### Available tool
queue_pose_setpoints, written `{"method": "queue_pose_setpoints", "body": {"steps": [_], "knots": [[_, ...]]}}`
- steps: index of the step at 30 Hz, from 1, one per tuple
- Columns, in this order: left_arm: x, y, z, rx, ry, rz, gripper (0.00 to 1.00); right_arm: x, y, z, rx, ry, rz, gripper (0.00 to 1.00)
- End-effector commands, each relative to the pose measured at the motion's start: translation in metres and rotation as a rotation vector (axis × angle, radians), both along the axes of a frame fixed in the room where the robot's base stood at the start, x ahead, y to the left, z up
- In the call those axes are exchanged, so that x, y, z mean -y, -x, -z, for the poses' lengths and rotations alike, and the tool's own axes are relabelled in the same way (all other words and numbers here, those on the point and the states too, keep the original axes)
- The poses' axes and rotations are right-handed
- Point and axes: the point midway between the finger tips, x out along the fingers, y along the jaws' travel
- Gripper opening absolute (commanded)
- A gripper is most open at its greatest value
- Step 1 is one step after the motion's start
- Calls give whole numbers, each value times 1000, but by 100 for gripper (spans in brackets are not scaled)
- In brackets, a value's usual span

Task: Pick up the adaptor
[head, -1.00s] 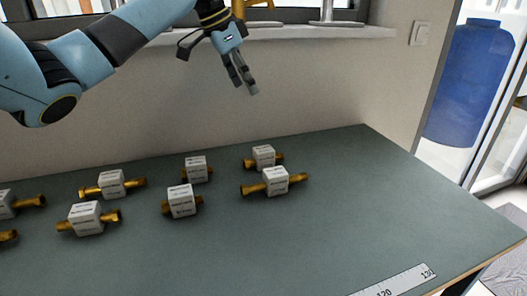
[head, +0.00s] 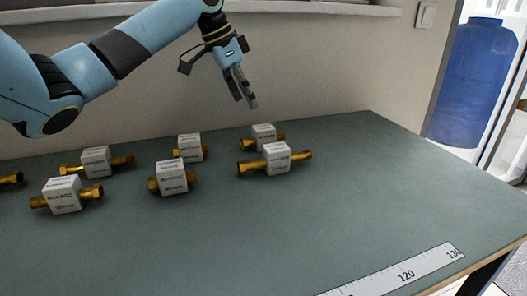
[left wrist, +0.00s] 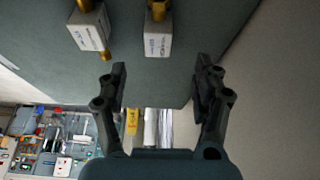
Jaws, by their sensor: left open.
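Several brass fittings, each with a white labelled block around its middle, lie on the green table; the labels are too small to read, so I cannot tell which is the adaptor. At the right end are a rear fitting (head: 263,138) and a longer front one (head: 277,158). Further left are a short rear fitting (head: 190,148) and a short front one (head: 171,178). My left gripper (head: 246,101) is open and empty, in the air above and behind the right-end pair. In the left wrist view, its fingers (left wrist: 160,68) are apart, with two white blocks (left wrist: 90,30) (left wrist: 157,39) beyond them.
More fittings (head: 95,161) (head: 62,195) lie at the left of the table (head: 380,200). A ruler strip (head: 405,274) lies along the front edge. A wall with a sill stands behind. The table's right part is clear. A blue barrel (head: 470,85) stands beyond it.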

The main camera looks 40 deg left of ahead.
Motion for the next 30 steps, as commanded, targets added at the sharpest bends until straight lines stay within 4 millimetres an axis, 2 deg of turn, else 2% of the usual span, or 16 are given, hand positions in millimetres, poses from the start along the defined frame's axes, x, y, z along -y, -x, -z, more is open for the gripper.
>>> {"method": "queue_pose_setpoints", "body": {"steps": [1, 9, 16, 24, 30], "knots": [[0, -1, 10, -2, 0, -1, 67, -1, 1, 7, -1, -1, 0, 100], [8, -15, 46, -2, 4, 0, 67, -5, 1, 12, -2, -6, 2, 100], [12, -22, 65, -3, 1, 0, 67, -5, 1, 15, -2, -6, 2, 100], [21, -37, 101, -2, 2, 0, 67, -4, 2, 21, -4, -5, 2, 100], [20, -39, 105, 0, -2, 1, 67, -2, 2, 21, -4, -2, 0, 100]]}}
